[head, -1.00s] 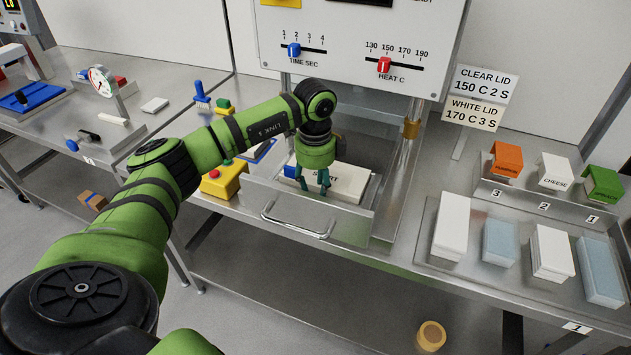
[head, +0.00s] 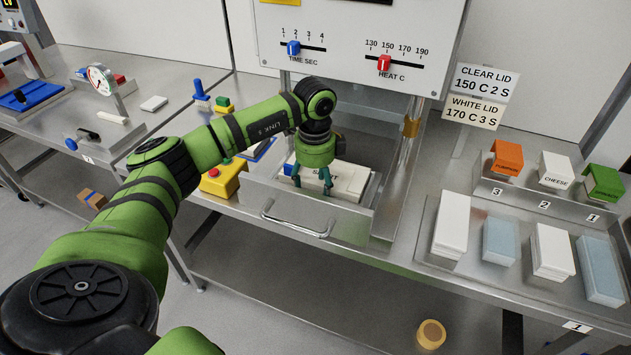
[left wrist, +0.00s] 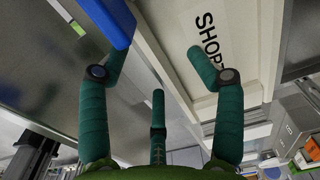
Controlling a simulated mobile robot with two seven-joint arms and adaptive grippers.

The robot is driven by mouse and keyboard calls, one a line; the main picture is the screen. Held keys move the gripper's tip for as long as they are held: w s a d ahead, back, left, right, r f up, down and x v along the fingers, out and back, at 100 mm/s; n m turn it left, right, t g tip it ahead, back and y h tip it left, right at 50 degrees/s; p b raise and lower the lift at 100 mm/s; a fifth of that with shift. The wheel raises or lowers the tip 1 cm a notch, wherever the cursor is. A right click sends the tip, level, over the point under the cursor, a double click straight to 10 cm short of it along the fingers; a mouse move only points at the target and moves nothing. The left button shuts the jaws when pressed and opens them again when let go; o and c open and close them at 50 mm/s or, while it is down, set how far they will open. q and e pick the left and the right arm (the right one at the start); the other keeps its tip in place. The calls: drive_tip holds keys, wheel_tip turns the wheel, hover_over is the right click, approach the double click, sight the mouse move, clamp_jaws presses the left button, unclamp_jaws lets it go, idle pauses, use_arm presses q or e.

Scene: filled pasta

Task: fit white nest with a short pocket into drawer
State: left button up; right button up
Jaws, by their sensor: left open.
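The white nest (head: 349,182) marked SHORT lies in the open metal drawer (head: 258,190) under the press. It also shows in the left wrist view (left wrist: 238,28), with its label partly cut off. A blue part (head: 289,169) shows at its left end, and in the left wrist view (left wrist: 108,18). My left gripper (head: 312,187) is open over the left part of the nest, its fingers spread and holding nothing. The fingers and wrist hide part of the label and of the nest. I cannot tell whether the nest sits fully flat. My right gripper is not in view.
The drawer's front handle (head: 297,222) sticks out toward me. A yellow button box (head: 222,181) stands left of the drawer. At right, a tray (head: 437,262) holds white and pale blue stacks. The press panel (head: 350,42) rises close behind my wrist.

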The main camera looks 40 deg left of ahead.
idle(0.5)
use_arm(q)
drive_tip(key=shift+r+p, duration=2.8)
drive_tip(key=shift+r, duration=0.75)
drive_tip(key=shift+r, duration=0.35)
wheel_tip(320, 180, up, 11)
drive_tip(key=shift+s+r, duration=0.15)
drive_tip(key=shift+s, duration=0.05)
